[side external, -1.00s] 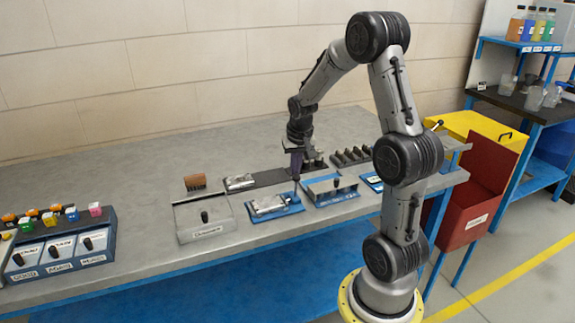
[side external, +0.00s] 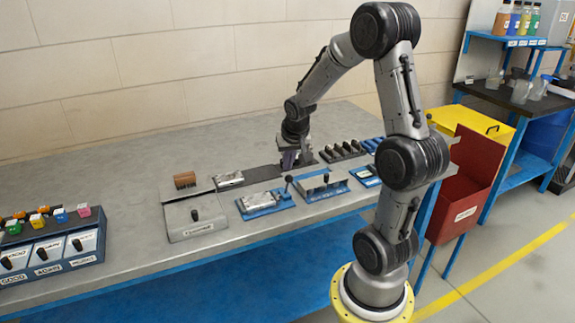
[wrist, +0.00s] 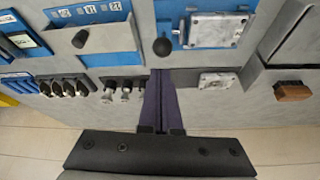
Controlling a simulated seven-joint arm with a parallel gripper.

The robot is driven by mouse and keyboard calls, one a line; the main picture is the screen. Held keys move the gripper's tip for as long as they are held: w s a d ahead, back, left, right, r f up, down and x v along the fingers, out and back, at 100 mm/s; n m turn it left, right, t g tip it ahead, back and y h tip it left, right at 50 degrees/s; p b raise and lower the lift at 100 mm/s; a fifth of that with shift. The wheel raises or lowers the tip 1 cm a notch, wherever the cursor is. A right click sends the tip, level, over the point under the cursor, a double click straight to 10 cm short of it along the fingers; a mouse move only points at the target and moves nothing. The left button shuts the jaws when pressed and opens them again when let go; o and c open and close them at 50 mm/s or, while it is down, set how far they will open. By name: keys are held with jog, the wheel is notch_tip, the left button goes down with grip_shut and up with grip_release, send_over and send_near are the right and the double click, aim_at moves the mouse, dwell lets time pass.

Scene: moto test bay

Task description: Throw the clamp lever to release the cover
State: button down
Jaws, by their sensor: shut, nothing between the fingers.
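The clamp fixture is a blue base (side external: 252,213) with a silver metal cover (side external: 262,200) lying on it; the cover also shows at the top of the wrist view (wrist: 215,30). The clamp lever (side external: 288,180) stands at the fixture's right end and has a dark round knob; in the wrist view the knob (wrist: 162,46) is left of the cover. My gripper (side external: 289,165) is shut and empty, on the wall side of the lever and apart from it. Its purple fingers (wrist: 161,75) point toward the knob in the wrist view. The lever's lower end is hard to make out.
A second metal plate (side external: 229,179) and a brown brush (side external: 185,180) lie behind the fixture. A grey box with a black knob (side external: 194,215) stands left, a blue-based panel (side external: 323,187) right. Several dark fittings (side external: 343,151) stand near my gripper.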

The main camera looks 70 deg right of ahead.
jog(key=shift+d, duration=0.1)
jog(key=w+d+r, duration=0.2)
jog(key=d, duration=0.1)
jog(key=s+a+r, duration=0.4)
jog(key=a+r, duration=0.1)
jog(key=r, duration=0.2)
jog(key=shift+s+a, duration=0.25)
dwell(0.5)
